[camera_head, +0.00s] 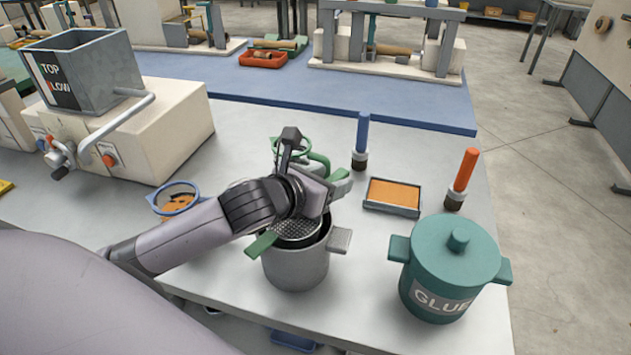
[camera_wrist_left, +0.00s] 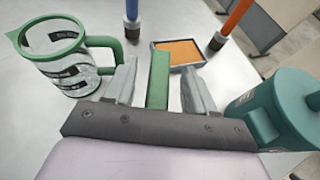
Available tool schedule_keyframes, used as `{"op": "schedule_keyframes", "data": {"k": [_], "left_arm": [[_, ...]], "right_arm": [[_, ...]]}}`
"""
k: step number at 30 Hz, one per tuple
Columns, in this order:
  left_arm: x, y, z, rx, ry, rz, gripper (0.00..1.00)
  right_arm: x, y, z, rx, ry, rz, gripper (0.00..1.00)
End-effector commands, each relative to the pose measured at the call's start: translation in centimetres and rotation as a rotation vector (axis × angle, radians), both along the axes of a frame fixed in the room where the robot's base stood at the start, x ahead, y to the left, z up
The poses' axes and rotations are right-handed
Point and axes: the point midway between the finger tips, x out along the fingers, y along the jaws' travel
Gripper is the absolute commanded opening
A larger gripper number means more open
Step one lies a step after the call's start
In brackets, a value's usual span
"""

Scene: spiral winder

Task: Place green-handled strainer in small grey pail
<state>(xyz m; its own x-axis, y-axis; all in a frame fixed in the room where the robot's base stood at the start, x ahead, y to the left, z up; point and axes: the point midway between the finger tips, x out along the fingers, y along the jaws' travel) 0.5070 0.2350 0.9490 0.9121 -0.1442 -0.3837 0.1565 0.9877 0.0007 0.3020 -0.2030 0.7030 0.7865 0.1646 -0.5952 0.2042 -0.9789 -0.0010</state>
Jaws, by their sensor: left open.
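The small grey pail (camera_head: 296,270) stands on the white table near its front edge. The strainer's mesh bowl (camera_head: 297,229) shows in the pail's mouth, with a green part (camera_head: 262,245) jutting over the left rim. My arm hides part of it. My left gripper (camera_head: 338,186) is just above the pail, its fingers apart. In the left wrist view the green handle (camera_wrist_left: 158,82) lies between the two open fingers of the left gripper (camera_wrist_left: 159,90), with gaps on both sides. My right gripper is not in view.
A green-rimmed jug (camera_wrist_left: 70,55) stands just behind the gripper. The teal glue pot (camera_head: 450,275) is to the right. An orange pad tray (camera_head: 393,196), a blue-handled brush (camera_head: 362,135) and an orange-handled brush (camera_head: 465,172) stand behind. A cream machine (camera_head: 150,135) fills the left.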

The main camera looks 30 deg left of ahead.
Motion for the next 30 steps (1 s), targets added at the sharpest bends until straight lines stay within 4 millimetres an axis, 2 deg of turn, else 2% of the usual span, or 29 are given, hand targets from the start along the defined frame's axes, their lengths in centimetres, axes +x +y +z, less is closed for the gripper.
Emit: {"op": "schedule_keyframes", "data": {"k": [2, 5, 19, 24, 30], "left_arm": [[0.0, 0.0, 1.0, -0.003, -0.004, 0.0, 0.55], [-1.1, 0.2, 1.3, 0.003, 0.0, -0.001, 0.55], [-8.5, 1.3, 4.4, 0.005, 0.0, -0.003, 0.55], [-9.4, 1.6, 5.3, 0.0, 0.003, 0.006, 0.55], [-10.4, 1.7, 5.6, 0.0, 0.002, 0.004, 0.55]], "right_arm": [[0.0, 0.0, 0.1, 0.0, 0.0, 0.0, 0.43], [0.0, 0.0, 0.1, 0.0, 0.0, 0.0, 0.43], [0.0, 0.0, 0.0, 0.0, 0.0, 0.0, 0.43], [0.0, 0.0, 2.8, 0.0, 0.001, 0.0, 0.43], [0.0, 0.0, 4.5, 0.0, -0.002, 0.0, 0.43]]}}
